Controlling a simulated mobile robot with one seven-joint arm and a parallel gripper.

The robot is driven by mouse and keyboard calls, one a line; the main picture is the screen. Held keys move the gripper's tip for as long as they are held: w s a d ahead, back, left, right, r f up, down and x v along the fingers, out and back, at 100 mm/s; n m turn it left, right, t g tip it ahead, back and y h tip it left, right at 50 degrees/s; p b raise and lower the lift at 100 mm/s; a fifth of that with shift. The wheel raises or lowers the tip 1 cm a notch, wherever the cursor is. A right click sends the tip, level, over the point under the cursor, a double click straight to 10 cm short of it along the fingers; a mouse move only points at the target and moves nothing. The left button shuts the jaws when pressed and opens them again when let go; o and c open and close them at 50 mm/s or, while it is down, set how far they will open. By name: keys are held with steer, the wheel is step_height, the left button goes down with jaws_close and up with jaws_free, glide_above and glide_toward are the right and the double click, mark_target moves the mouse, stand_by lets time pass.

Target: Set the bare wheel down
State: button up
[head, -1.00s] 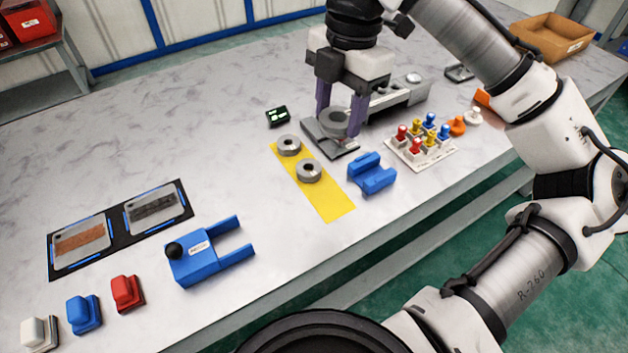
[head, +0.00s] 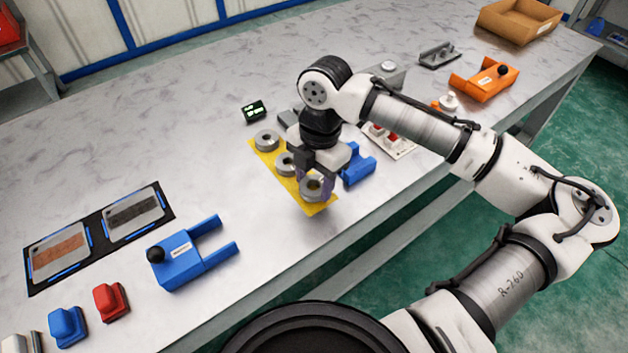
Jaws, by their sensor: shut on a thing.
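My gripper (head: 315,187) is shut on a bare grey wheel (head: 313,190), a round metal ring with a centre hole. It is over the near end of the yellow mat (head: 321,209). I cannot tell whether the wheel touches the mat or hangs just above it. Two similar grey wheels lie on the mat, one at its far end (head: 266,140) and one in the middle (head: 285,164), partly hidden by my gripper.
A blue cradle (head: 358,166) stands close to the right of my gripper. A peg board (head: 402,147) is behind my arm. A small display (head: 255,110) stands behind the mat. A blue forked part (head: 184,257) lies to the left, with bare table between.

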mark_target(319, 180)
steer(key=shift+f, duration=0.45)
steer(key=shift+f, duration=0.1)
steer(key=o, duration=1.2)
steer(key=r, duration=0.8)
steer(key=w+d+r, duration=0.1)
steer(key=r, duration=0.3)
